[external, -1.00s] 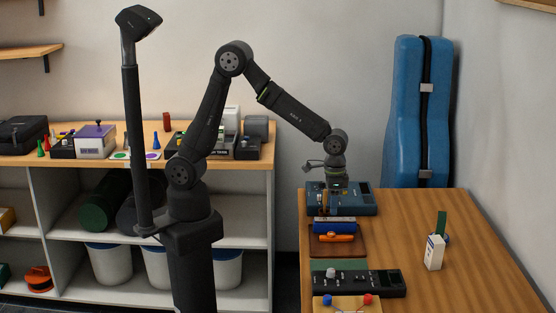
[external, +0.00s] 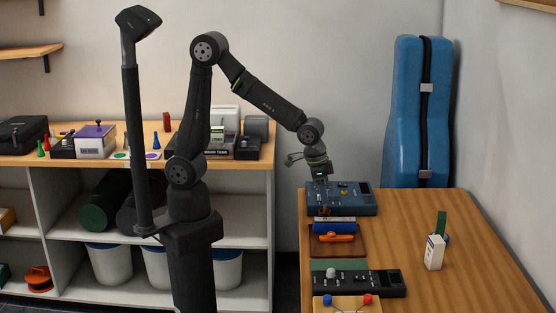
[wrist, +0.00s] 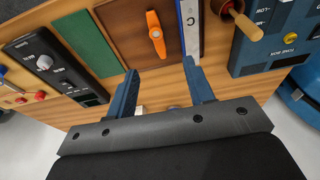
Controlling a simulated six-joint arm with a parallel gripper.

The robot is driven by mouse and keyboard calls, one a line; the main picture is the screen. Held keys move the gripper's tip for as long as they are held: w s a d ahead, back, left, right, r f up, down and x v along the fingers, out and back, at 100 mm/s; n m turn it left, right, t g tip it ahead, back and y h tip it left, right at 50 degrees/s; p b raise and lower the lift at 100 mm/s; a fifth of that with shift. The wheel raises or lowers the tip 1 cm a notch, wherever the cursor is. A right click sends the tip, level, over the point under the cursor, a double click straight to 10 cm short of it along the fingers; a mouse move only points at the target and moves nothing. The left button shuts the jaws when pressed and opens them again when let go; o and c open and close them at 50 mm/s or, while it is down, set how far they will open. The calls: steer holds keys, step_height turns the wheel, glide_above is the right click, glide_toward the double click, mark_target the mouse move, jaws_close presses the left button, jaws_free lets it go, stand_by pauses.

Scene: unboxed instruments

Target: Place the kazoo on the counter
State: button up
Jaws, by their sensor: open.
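The orange kazoo (external: 337,238) lies on a brown mat or tray (external: 347,252) on the wooden counter (external: 480,255). In the wrist view the kazoo (wrist: 156,36) is ahead of my fingers, on the brown surface (wrist: 122,25). My gripper (external: 323,207) is by the counter's left edge, just in front of the blue device and behind the kazoo in the external view. In the wrist view my gripper (wrist: 161,66) has its two blue fingers apart, with nothing held between them. The kazoo is apart from the fingers.
A blue and white bar (wrist: 190,28) lies beside the kazoo, near a wooden-handled part (wrist: 242,20) and the blue device (external: 350,201). A black control box (external: 375,283) stands at the front. A small white carton (external: 434,252) stands right. The counter's middle is clear.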

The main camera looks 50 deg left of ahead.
steer(key=s+a+r+t+h, duration=0.1)
steer(key=s+a, duration=0.1)
glide_above(332, 233)
steer(key=s+a, duration=0.1)
steer(key=a, duration=0.1)
steer(key=shift+h, duration=0.3)
step_height(332, 233, down, 11)
steer(key=shift+d+r, duration=0.1)
steer(key=shift+r, duration=0.05)
steer(key=shift+s+x, duration=0.15)
steer(key=shift+x, duration=1.2)
steer(key=shift+s+x, duration=0.15)
steer(key=shift+x, duration=1.2)
steer(key=shift+c, duration=0.2)
jaws_close()
steer(key=shift+r, duration=0.1)
